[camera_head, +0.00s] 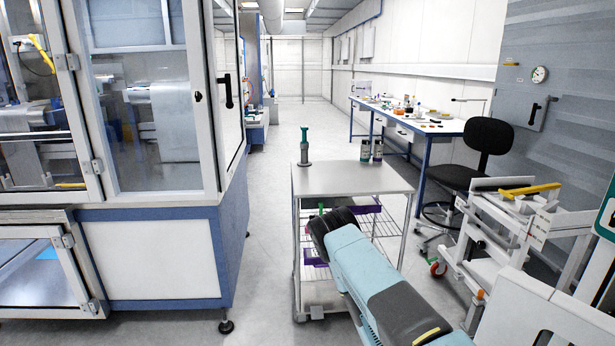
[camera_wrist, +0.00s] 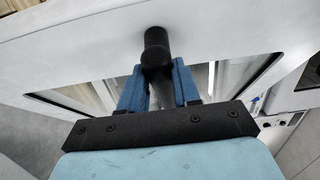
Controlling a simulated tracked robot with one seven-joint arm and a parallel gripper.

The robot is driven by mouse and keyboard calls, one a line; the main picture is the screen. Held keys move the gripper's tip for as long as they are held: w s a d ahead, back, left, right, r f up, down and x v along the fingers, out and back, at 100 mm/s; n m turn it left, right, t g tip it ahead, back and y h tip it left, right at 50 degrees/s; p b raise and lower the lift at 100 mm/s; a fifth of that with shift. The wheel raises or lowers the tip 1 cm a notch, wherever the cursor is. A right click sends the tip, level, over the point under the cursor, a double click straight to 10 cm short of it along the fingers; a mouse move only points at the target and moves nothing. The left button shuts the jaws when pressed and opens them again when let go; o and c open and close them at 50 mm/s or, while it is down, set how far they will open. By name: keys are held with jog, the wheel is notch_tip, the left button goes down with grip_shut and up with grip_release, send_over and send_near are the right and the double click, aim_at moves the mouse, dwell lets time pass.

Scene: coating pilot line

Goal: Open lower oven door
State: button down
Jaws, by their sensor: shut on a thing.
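In the wrist view, a white door (camera_wrist: 60,48) with a long glass window spans the picture. A black, round-ended handle (camera_wrist: 156,40) stands out from it. My gripper (camera_wrist: 160,78), with two blue fingers, is shut on this handle, one finger on each side. The handle's base is partly hidden. In the head view my pale blue arm reaches forward from the bottom, and my gripper is not visible there. I cannot tell where the held door lies in the head view.
A metal cart (camera_head: 350,180) stands close beyond my arm, bearing a green-topped device (camera_head: 304,148) and jars. A glazed machine (camera_head: 150,255) fills the left. A black chair (camera_head: 484,150) and white frame (camera_head: 490,225) crowd the right. Clear floor (camera_head: 270,200) runs left of the cart.

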jog(key=shift+s+a+f, duration=0.15)
jog(key=shift+f, duration=0.1)
jog(key=s+a+t, duration=0.1)
jog(key=s+a, duration=0.3)
jog(key=shift+a+n, duration=0.35)
jog(key=shift+n, duration=0.05)
dwell(0.7)
dwell(0.3)
jog(key=s+a+t, duration=0.1)
jog(key=s+a, duration=0.3)
jog(key=shift+s+a+n+y, duration=0.2)
jog(key=shift+a+n+y, duration=0.1)
jog(key=shift+n, duration=0.1)
dwell(1.0)
dwell(0.3)
jog(key=s+a+n+t, duration=0.1)
jog(key=s+a, duration=0.3)
jog(key=shift+s+r+t, duration=0.2)
jog(key=shift+s+t, duration=0.15)
jog(key=shift+t, duration=0.05)
dwell(0.9)
